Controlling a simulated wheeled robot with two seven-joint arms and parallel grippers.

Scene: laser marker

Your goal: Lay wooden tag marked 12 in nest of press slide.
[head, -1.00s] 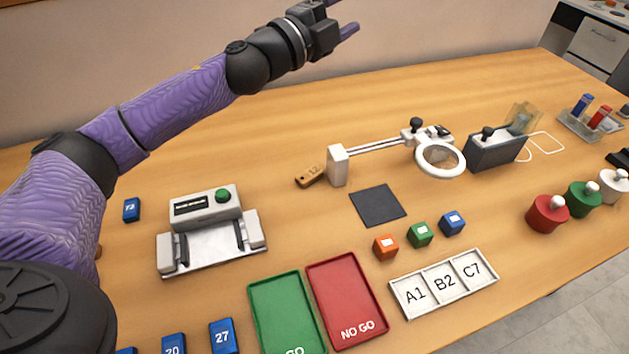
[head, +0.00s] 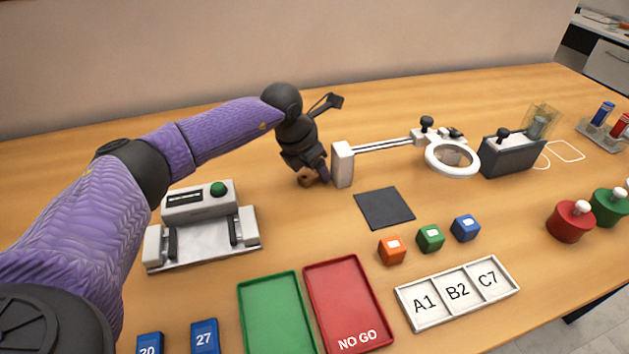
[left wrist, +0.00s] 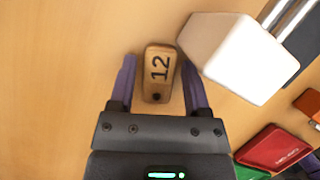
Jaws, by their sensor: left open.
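The wooden tag marked 12 (left wrist: 158,72) lies on the table between the two fingers of my left gripper (left wrist: 157,85) in the left wrist view. The fingers are open, with a gap on each side of the tag. In the head view my left gripper (head: 315,178) points down at the tag (head: 306,181) and hides most of it. The press (head: 200,215), a white device with a green button and a metal plate in front, stands at the left. I cannot make out a nest clearly on its slide (head: 205,242). My right gripper is not in view.
The white base of the magnifier (head: 342,164) stands close beside the tag, also in the left wrist view (left wrist: 235,55). A dark mat (head: 384,208), small cubes and the green (head: 275,315) and red (head: 345,300) trays lie nearer. The table between tag and press is mostly clear.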

